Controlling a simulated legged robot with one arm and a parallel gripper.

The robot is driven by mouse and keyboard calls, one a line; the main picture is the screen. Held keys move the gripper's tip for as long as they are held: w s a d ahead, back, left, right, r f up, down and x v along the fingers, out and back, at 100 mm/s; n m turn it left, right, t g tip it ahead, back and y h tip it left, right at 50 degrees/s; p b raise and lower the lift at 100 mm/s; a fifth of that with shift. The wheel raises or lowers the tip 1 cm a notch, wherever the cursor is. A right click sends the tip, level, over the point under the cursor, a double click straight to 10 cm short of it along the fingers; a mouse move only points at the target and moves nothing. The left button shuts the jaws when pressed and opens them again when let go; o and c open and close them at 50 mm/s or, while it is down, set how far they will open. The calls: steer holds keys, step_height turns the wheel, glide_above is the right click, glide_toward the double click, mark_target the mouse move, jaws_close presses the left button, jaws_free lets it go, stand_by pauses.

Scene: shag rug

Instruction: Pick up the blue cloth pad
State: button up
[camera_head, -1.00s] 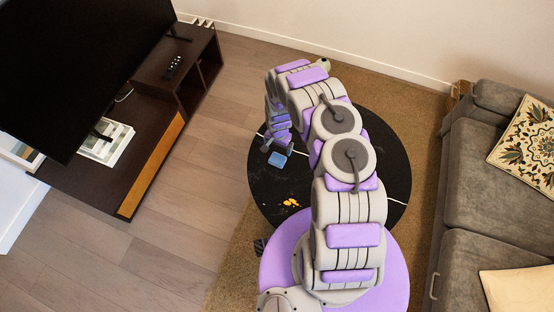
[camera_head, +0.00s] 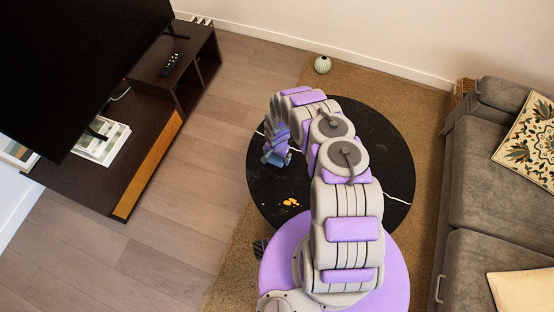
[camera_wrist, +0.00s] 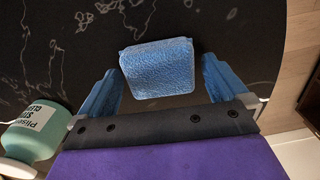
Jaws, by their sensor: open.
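The blue cloth pad (camera_wrist: 158,68) lies on the black round table (camera_wrist: 245,30) in the wrist view, between and slightly beyond the fingertips. My gripper (camera_wrist: 160,80) is open, with one blue finger on each side of the pad. The fingers do not clearly touch it. In the head view my gripper (camera_head: 276,157) is low over the left part of the black round table (camera_head: 370,145). There the pad is mostly hidden by the gripper, and I cannot pick it out surely.
A green bottle with a white label (camera_wrist: 32,130) is at the left, close to my gripper. Small orange pieces (camera_head: 291,202) lie on the table. A vase (camera_head: 322,64) stands on the rug behind it. A sofa (camera_head: 490,200) is right; a TV cabinet (camera_head: 150,165) is left.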

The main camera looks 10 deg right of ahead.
steer(key=shift+f, duration=0.5)
steer(key=shift+r, duration=0.1)
steer(key=shift+c, duration=0.3)
steer(key=c, duration=0.8)
steer(key=shift+r, duration=0.1)
